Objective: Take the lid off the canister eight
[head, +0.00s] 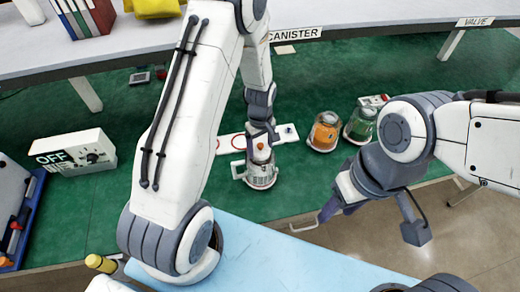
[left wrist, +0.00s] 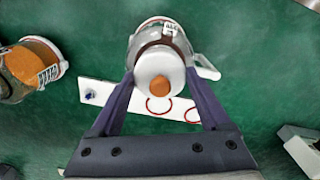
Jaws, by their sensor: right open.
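A canister (head: 262,178) with a side handle stands on the green surface. Its white lid (left wrist: 159,67) has an orange knob (left wrist: 160,86) on top; the knob also shows in the head view. A small label (left wrist: 170,29) is on the canister, too small to read surely. My left gripper (head: 261,140) is over this canister, pointing down. In the left wrist view its fingers (left wrist: 160,75) lie against both sides of the lid. I cannot tell whether the lid is raised. My right gripper (head: 325,212) is open and empty, right of the canister and near the blue surface.
An orange-filled canister (head: 324,132) and a green-filled canister (head: 361,124) stand to the right. A white strip with red rings (head: 225,143) lies behind the held canister. An OFF box (head: 75,152) is at left. Open green surface lies between.

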